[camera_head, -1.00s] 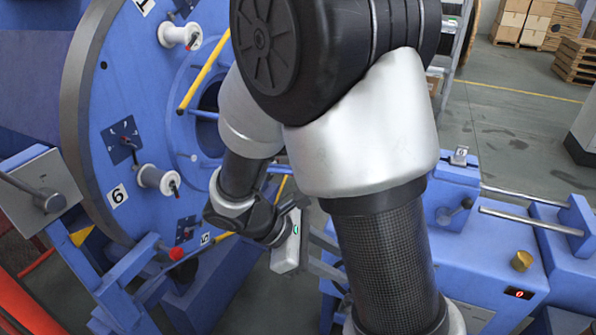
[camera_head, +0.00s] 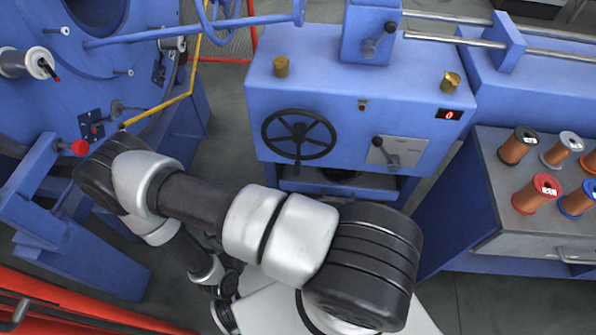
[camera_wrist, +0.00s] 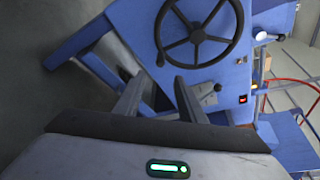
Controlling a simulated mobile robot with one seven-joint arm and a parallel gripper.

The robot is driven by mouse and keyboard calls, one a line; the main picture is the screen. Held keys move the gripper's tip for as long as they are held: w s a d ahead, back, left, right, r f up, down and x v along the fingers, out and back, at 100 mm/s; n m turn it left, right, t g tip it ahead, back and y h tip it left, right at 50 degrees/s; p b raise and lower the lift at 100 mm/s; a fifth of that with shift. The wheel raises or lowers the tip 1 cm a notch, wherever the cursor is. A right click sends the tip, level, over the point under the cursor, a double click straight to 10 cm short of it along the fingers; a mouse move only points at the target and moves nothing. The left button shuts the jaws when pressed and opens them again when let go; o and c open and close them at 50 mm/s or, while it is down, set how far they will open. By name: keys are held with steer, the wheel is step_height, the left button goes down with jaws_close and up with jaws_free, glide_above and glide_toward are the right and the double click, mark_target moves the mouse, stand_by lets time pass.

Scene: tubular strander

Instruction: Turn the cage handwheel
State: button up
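The black spoked handwheel (camera_head: 299,133) is on the front of a blue cabinet (camera_head: 350,90), with a crank grip at its lower rim. In the wrist view the handwheel (camera_wrist: 197,38) is at the top, beyond my fingertips and apart from them; its grip shows at its left side. My gripper (camera_wrist: 158,88) is open, its two fingers spread with nothing between them. In the head view the gripper is hard to make out, low in the picture and partly hidden by my arm. The large blue cage disc (camera_head: 120,65) stands at the left.
A lever on a grey plate (camera_head: 397,152) sits right of the handwheel, with a red display (camera_head: 449,115) above. A bench (camera_head: 520,215) with several spools stands at the right. A yellow bar (camera_head: 165,105) and a red-knobbed blue frame (camera_head: 45,190) are at left.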

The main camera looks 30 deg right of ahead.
mark_target(296, 168)
steer(key=b+x, duration=0.2)
steer(key=x, duration=1.4)
steer(key=shift+w+d+b, duration=0.2)
steer(key=shift+d+b, duration=0.1)
steer(key=shift+d, duration=0.05)
jaws_close()
